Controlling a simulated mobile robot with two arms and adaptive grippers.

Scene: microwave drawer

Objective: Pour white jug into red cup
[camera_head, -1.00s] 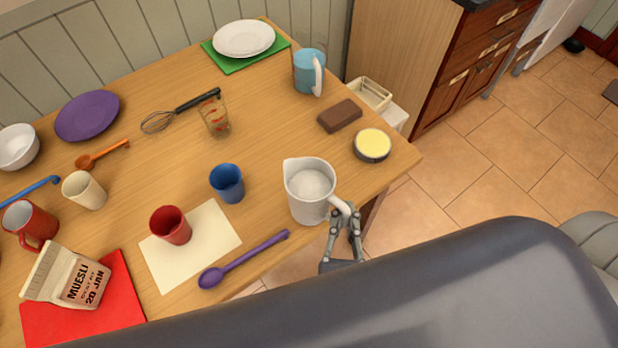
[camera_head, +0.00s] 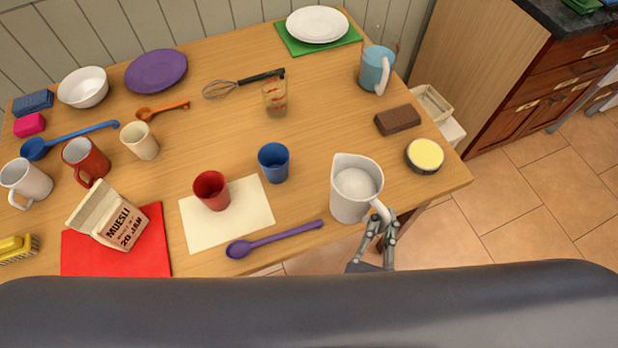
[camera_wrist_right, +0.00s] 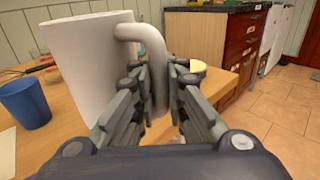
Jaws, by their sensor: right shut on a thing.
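The white jug (camera_head: 352,195) stands upright near the table's front right edge, with white contents showing inside. My right gripper (camera_head: 382,222) is shut on the jug's handle, at the jug's lower right. In the right wrist view the jug (camera_wrist_right: 92,65) fills the upper left and the gripper fingers (camera_wrist_right: 158,95) lie on both sides of its handle. The red cup (camera_head: 211,192) stands upright on a cream sheet (camera_head: 250,215), to the left of the jug and apart from it. My left gripper is not in view.
A blue cup (camera_head: 274,163) stands between the red cup and the jug, slightly farther back. A purple spoon (camera_head: 280,236) lies in front. A brown block (camera_head: 397,119) and a yellow-topped tin (camera_head: 425,155) lie right of the jug. A muesli carton (camera_head: 110,215) is at left.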

